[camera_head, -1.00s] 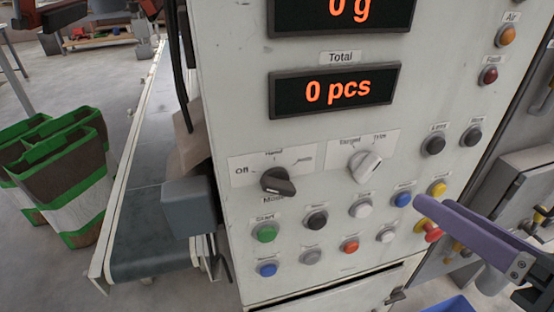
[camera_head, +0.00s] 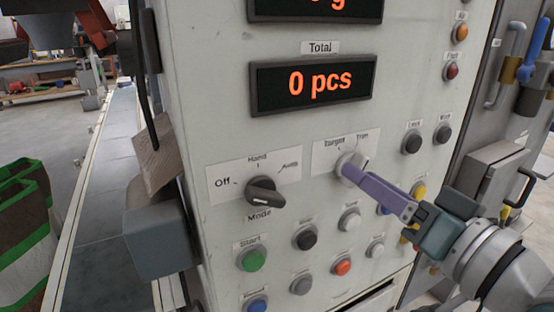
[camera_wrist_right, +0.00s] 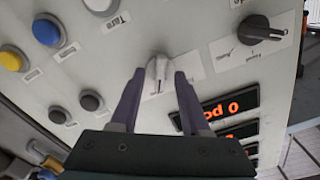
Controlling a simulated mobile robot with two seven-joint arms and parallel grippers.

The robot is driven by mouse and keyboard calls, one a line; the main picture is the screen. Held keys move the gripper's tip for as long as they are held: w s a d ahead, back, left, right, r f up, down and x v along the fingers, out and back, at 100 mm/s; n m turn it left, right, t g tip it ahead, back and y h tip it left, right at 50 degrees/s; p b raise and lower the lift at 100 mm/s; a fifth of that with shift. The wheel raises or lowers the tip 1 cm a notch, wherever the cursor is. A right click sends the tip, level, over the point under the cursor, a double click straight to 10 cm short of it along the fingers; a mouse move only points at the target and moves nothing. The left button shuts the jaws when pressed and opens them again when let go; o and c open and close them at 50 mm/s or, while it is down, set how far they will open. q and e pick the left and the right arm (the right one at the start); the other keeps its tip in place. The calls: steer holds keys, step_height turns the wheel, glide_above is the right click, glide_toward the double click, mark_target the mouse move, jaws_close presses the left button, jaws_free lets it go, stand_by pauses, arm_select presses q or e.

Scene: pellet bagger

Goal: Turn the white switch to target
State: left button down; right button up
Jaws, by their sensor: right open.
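The white switch (camera_head: 349,166) is a round knob on the front panel, under a plate (camera_head: 330,143) lettered Target on the left and Trim on the right. My right gripper (camera_head: 360,174) reaches it from the lower right, and its purple fingers partly cover the knob in the head view. In the right wrist view, the white switch (camera_wrist_right: 158,68) stands between the two open purple fingertips (camera_wrist_right: 159,75), with a gap visible at the sides. Its exact pointing direction is hard to tell now. My left gripper is not seen.
The black Mode knob (camera_head: 265,192) is just left of the switch. Several push buttons, such as the green Start button (camera_head: 252,260) and white button (camera_head: 349,219), sit below. Orange displays (camera_head: 312,84) are above. A grey box (camera_head: 160,235) juts out at the left.

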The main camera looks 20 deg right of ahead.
steer(key=shift+w+a, duration=0.1)
steer(key=shift+w, duration=0.4)
steer(key=shift+c, duration=0.2)
jaws_close()
